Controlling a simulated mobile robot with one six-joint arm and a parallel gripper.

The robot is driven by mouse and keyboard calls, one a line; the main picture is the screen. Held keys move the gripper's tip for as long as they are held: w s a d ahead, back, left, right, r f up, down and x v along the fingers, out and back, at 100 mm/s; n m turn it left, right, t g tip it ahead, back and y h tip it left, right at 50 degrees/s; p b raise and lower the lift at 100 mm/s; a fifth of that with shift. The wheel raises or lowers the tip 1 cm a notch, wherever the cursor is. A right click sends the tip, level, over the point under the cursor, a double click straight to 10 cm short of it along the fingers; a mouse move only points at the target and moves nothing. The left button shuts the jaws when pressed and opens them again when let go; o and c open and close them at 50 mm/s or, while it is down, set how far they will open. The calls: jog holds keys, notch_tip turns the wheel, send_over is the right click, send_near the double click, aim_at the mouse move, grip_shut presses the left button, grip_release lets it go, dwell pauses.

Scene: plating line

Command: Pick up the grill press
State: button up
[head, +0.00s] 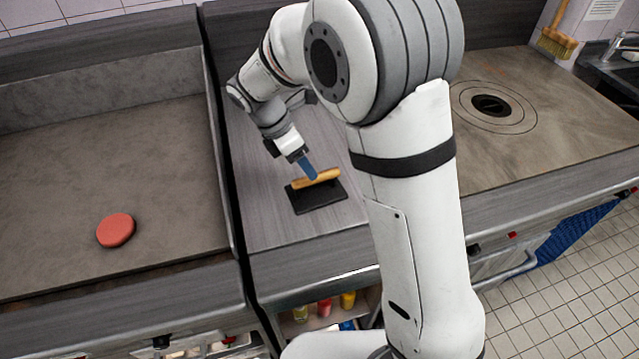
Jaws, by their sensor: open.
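The grill press (319,197) sits flat on the grey counter between the two cooking surfaces. It has a black rectangular plate and a light wooden handle (327,178) along its top. My gripper (309,172) is open, with its blue finger at the handle, near its left half. The other finger is hidden, so I cannot tell whether the handle lies between the fingers or whether they touch it.
A red round patty (116,230) lies on the flat griddle (60,190) at left. A cooktop with a round burner (490,106) is at right. A brush (557,43) hangs by the sink at far right. Sauce bottles (324,307) stand on a shelf below the counter.

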aim_at(306, 196)
jog(key=x, duration=0.4)
jog(key=p+x, duration=0.1)
jog(key=x, duration=0.1)
jog(key=shift+w+f, duration=0.2)
jog(key=shift+w, duration=0.15)
jog(key=shift+c, duration=0.2)
grip_shut()
jog(key=shift+r, duration=0.1)
